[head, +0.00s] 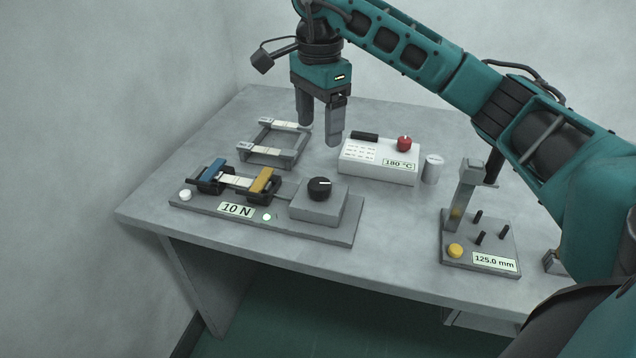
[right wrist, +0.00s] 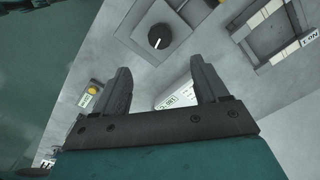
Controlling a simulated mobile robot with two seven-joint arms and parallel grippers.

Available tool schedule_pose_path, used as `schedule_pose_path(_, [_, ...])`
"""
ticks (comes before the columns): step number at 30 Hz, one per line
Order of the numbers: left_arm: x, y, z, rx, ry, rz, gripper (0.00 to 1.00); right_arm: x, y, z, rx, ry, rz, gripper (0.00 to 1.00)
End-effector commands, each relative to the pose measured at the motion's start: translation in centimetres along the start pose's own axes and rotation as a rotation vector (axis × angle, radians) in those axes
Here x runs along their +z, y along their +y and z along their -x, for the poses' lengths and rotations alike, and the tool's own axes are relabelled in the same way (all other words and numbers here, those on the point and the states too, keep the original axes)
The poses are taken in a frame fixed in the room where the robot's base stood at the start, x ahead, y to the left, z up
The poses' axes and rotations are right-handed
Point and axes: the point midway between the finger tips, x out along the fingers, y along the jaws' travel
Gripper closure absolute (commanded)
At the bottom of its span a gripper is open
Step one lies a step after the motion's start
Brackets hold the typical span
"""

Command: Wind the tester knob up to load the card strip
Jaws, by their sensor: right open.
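The tester (head: 335,232) is a grey plate at the table's front left. Its black knob (head: 320,188) sits on a grey block (head: 318,208) and has a white pointer line; the knob also shows in the right wrist view (right wrist: 160,38). A pale card strip (head: 237,181) spans between a blue clamp (head: 212,169) and a yellow clamp (head: 262,180). The tester label (head: 236,210) reads 10 N. My right gripper (head: 319,134) points down, open and empty, above and behind the knob, apart from it. My left gripper is not in view.
A grey frame (head: 272,160) with pale strips lies behind the tester. A gauge stand (head: 495,236) reading 125.0 mm is at right. Bare table lies between.

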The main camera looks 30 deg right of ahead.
Motion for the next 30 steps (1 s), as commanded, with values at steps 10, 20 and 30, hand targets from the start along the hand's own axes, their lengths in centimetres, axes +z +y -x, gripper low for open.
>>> schedule_pose_path(10, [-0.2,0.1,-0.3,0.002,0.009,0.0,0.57,0.0,0.1,-4.4,0.005,0.001,0.032,0.27])
schedule_pose_path(20, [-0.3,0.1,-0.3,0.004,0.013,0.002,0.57,0.0,0.1,-10.7,0.004,0.0,0.031,0.27])
schedule_pose_path(30, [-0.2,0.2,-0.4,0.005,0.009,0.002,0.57,0.0,0.0,-12.9,0.0,0.0,0.03,0.27])
